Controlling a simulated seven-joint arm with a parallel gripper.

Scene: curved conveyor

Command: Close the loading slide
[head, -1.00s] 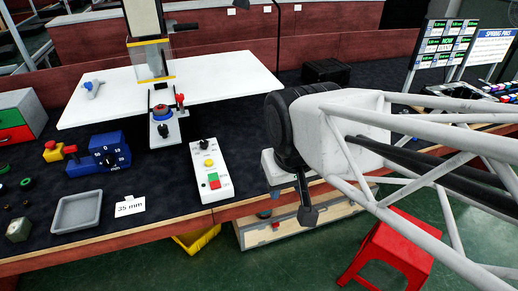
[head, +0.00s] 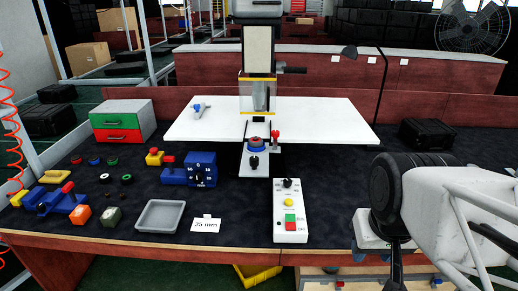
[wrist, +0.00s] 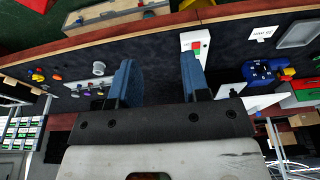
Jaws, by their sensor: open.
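The loading slide (head: 254,162) is a light metal plate with a black knob, sticking out toward me from under the press (head: 258,80) in the head view. A round blue-and-red part (head: 257,145) sits on it, with a small red-topped lever beside it. My gripper shows in the wrist view (wrist: 157,80), its two blue fingers wide apart with nothing between them. In the head view my arm's end is at the right, beyond the control box and apart from the slide. The slide cannot be clearly made out in the wrist view.
A white control box (head: 290,212) with knob and buttons stands between slide and arm. A blue dial unit (head: 201,170), grey tray (head: 160,216) and "35 mm" card (head: 206,225) lie left. A white table (head: 335,118) surrounds the press.

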